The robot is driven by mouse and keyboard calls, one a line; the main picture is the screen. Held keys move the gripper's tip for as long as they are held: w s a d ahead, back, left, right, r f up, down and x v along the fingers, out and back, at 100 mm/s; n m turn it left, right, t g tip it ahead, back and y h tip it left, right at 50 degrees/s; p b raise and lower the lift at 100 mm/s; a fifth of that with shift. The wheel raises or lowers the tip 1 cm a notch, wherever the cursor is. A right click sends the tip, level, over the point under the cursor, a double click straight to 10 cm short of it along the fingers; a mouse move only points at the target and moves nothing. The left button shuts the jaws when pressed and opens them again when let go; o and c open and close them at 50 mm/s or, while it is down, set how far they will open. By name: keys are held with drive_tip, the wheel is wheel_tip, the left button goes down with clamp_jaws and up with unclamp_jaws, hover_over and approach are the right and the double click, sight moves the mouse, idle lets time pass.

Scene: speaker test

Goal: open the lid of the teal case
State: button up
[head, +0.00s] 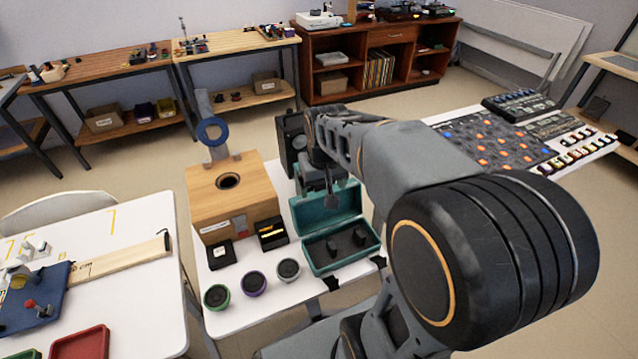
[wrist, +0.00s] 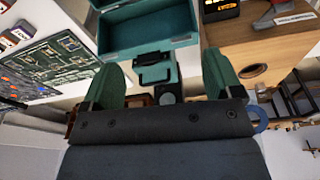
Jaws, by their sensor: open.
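The teal case (head: 365,247) stands on the white table in the head view, with dark objects in its tray. Its lid (head: 345,204) is raised at the back, inner face showing. The case also shows at the top of the wrist view (wrist: 147,45). My gripper (head: 326,183) is at the raised lid's top edge and partly covers it. In the wrist view my green fingers (wrist: 162,64) are apart, with dark handle-like parts showing between them. I cannot tell whether the fingers touch the lid.
A wooden box (head: 240,205) with a round hole stands left of the case. Several small round speakers (head: 252,283) and two small dark boxes sit nearby. A dark box (head: 291,135) stands behind the case. A table with a circuit panel (head: 490,145) is at the right.

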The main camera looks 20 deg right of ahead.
drive_tip(key=w+d+r+n+g+b, duration=0.15)
drive_tip(key=w+d, duration=0.45)
drive_tip(key=w, duration=0.6)
drive_tip(key=f, duration=1.3)
drive_tip(key=shift+s+a+f+b, duration=0.1)
drive_tip(key=shift+s+f+b, duration=0.15)
drive_tip(key=shift+s+b, duration=0.1)
drive_tip(key=shift+c, duration=0.4)
